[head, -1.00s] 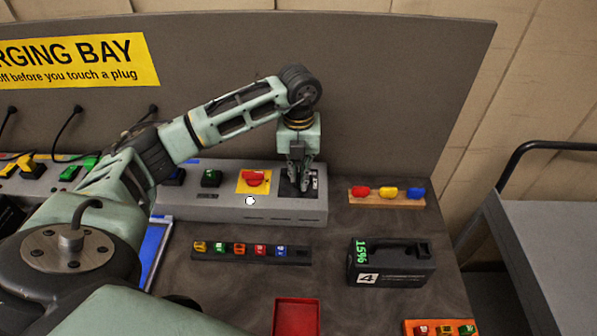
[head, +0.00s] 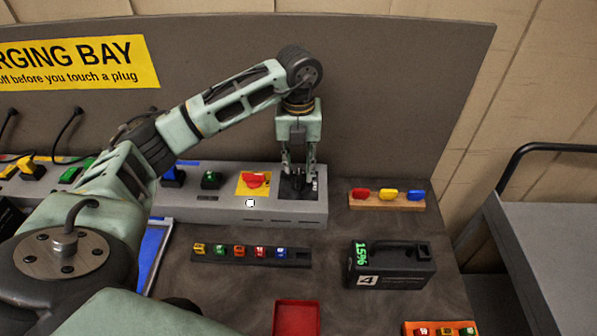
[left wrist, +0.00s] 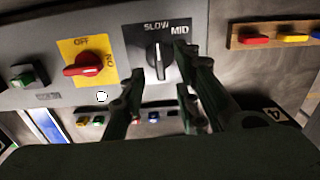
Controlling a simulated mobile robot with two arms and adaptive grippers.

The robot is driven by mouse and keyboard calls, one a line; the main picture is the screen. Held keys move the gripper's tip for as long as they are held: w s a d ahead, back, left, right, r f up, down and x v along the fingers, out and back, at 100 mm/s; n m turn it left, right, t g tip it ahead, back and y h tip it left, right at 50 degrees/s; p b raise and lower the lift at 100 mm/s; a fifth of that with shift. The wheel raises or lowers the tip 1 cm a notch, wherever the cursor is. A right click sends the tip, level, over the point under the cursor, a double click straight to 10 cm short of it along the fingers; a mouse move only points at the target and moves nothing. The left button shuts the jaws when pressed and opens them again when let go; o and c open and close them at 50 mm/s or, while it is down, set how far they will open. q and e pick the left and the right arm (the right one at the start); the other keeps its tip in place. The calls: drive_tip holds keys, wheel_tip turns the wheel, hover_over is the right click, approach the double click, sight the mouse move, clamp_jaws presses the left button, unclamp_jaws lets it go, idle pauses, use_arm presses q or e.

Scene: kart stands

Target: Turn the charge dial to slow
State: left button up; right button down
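The charge dial is a black knob (left wrist: 159,60) with a light line, on a black plate (left wrist: 135,42) marked SLOW and MID. It also shows in the head view (head: 295,186), partly covered by my left gripper (head: 298,172). The right gripper is not in view.
A red OFF/ON switch (head: 254,181) on a yellow plate sits just left of the dial, with a green button (head: 211,179) further left. A black battery (head: 390,264), a rack of small coloured blocks (head: 250,253) and a red tray (head: 296,318) lie in front.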

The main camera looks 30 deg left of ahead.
sight(298, 178)
use_arm(q)
wheel_tip(298, 178, up, 8)
drive_tip(key=shift+s+f, duration=0.1)
idle(0.7)
